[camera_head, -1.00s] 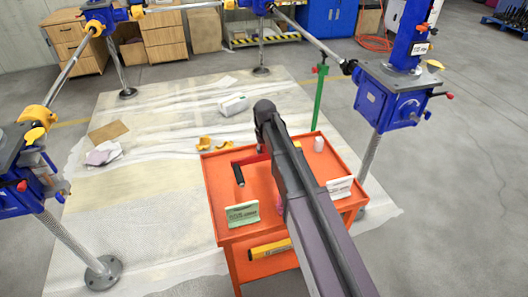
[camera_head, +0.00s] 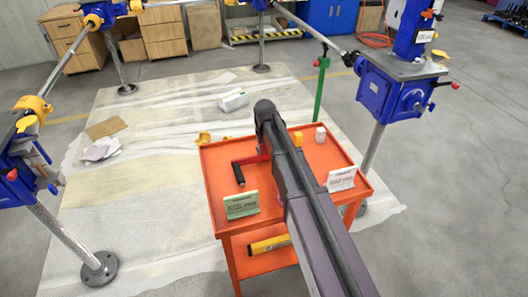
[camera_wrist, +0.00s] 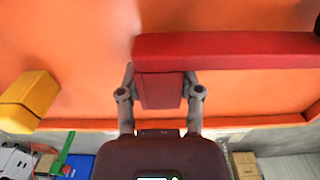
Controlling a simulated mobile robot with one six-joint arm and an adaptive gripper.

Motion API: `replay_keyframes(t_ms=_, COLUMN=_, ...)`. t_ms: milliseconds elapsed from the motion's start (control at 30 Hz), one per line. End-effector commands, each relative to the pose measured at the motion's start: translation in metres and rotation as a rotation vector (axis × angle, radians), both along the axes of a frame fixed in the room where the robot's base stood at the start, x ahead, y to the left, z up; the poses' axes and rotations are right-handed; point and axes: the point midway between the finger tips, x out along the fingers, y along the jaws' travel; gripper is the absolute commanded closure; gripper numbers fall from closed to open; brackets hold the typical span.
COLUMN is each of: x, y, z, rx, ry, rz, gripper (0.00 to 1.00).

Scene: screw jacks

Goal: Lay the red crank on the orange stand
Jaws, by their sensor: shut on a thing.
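The red crank (camera_head: 250,159) has a black handle (camera_head: 238,174) and shows over the top of the orange stand (camera_head: 213,178), left of my arm. In the wrist view its red bar (camera_wrist: 235,48) runs to the right, and its short end block lies between my fingers. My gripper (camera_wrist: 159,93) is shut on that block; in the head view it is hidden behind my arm. The orange stand top (camera_wrist: 60,45) fills the upper wrist view. I cannot tell whether the crank touches it.
On the stand are a green card (camera_head: 241,205), a white card (camera_head: 341,179), a yellow block (camera_head: 298,138) and a small white item (camera_head: 320,133). A yellow object (camera_head: 269,244) lies on the lower shelf. Blue screw jacks (camera_head: 398,90) stand around on a pale sheet.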

Motion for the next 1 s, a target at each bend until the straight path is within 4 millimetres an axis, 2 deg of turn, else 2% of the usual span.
replay_keyframes(t_ms=1000, x=0.0, y=0.0, z=-0.01, rx=0.001, ry=0.0, rz=0.0, gripper=1.0)
